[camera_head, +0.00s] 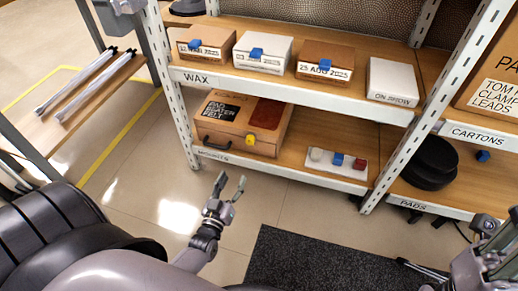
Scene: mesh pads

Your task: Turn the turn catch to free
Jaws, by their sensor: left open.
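A wooden case (225,128) with a dark label and a dark red patch on top sits on the lower shelf. A small yellow piece (250,140) on its front looks like the turn catch; which way it is turned is too small to tell. A dark handle (213,143) is left of it. My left gripper (231,179) is open and empty, in front of the shelf and lower in the picture than the case, apart from it. My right gripper (488,226) is partly in view at the right edge; its fingers are unclear.
The lower shelf's front edge (280,171) lies between my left gripper and the case. A white strip (318,168) with small coloured blocks lies to the right. Labelled boxes (262,52) stand on the shelf above. A dark mat (300,255) covers floor; the floor left of it is clear.

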